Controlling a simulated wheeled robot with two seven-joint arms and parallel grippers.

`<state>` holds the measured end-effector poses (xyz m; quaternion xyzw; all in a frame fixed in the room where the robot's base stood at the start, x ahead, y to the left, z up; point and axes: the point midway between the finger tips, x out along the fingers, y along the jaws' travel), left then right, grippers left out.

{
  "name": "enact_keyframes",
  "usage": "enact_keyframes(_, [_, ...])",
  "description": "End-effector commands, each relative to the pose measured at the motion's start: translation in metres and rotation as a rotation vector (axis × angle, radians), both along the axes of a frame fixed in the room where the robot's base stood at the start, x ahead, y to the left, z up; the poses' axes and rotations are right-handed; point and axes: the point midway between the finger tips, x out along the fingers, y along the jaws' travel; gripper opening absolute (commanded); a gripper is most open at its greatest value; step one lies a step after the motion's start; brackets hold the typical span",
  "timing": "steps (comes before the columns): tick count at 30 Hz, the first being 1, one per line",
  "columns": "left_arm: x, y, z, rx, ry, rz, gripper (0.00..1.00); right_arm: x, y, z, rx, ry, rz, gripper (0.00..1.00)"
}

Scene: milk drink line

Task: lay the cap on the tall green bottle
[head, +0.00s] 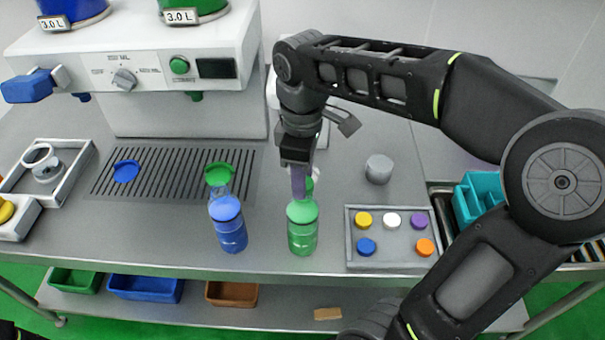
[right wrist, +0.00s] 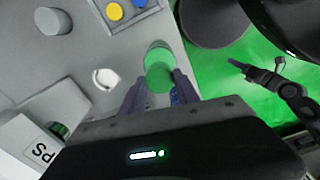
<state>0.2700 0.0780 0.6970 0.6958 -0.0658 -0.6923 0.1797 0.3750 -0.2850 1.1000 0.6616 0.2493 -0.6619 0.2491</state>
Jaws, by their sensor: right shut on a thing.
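The tall green bottle (head: 302,239) stands upright near the counter's front edge in the head view.
A tray (head: 393,257) with several small coloured discs lies to the right. A grey cylinder (head: 379,169) stands behind it. The dispenser (head: 150,60) and its drip grate (head: 150,182) are behind left.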

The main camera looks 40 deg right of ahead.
Motion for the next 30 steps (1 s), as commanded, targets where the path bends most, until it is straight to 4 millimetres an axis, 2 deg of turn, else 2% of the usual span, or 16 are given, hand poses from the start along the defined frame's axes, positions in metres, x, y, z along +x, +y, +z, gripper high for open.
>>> enact_keyframes(7, [0.0005,-0.0006,-0.0056,-0.002,-0.003,0.0,0.36,0.0,0.0,-0.0081,0.0,0.0,0.0,0.0])
enact_keyframes(20, [0.0007,-0.0008,-0.0059,-0.002,-0.004,0.0,0.36,0.0001,-0.0001,-0.0089,0.0,0.0,0.0,0.0])
enact_keyframes(21, [0.0007,-0.0008,-0.0059,-0.002,-0.004,0.0,0.36,0.0001,-0.0001,-0.0089,0.0,0.0,0.0,0.4])
enact_keyframes(30, [0.0007,-0.0007,-0.006,-0.001,-0.003,0.0,0.36,0.0001,0.0,-0.0088,0.0,0.0,0.0,0.63])
